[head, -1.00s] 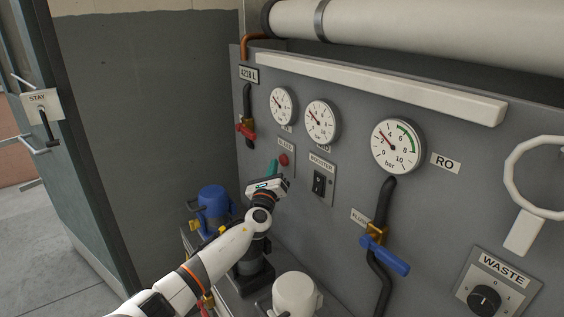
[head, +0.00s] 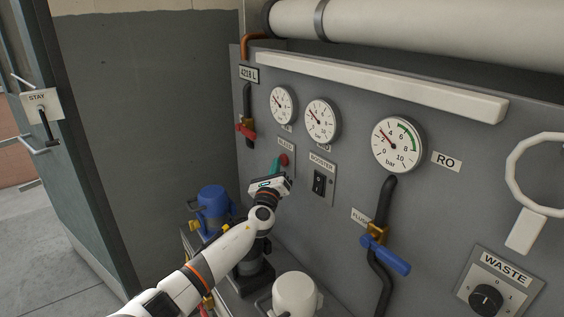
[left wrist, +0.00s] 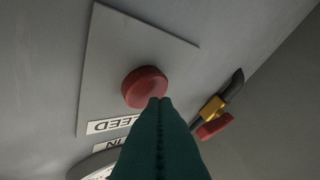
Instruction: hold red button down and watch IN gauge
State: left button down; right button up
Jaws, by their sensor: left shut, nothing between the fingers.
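The red button (head: 284,160) sits on a small plate labelled BLEED on the grey panel. It also shows large in the left wrist view (left wrist: 145,87). My left gripper (head: 275,164) is shut and empty. Its teal fingertips, also in the left wrist view (left wrist: 160,101), are right at the button and overlap its edge there. I cannot tell whether they touch or press it. The IN gauge (head: 283,105) is the leftmost white dial, above the button. Its needle points to the upper left; its numbers are too small to read. My right gripper is out of view.
The BOOSTER switch (head: 319,183) is right of the button. A red-handled valve (head: 246,128) is to its left. A second dial (head: 322,120) and the RO gauge (head: 398,145) are further right. A blue pump (head: 213,208) stands below left.

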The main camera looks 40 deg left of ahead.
pick_arm(q)
jog(key=shift+w+d, duration=0.15)
jog(key=shift+w, duration=0.3)
dwell(0.3)
jog(key=shift+b, duration=0.3)
dwell(1.4)
dwell(1.2)
jog(key=shift+s+a, duration=0.2)
jog(key=shift+s, duration=0.65)
jog(key=shift+p, duration=0.3)
jog(key=s, duration=0.1)
jog(key=s+a, duration=0.1)
jog(key=s, duration=0.1)
jog(key=s+p, duration=0.1)
jog(key=s, duration=0.1)
jog(key=shift+a, duration=0.25)
jog(key=shift+f, duration=0.1)
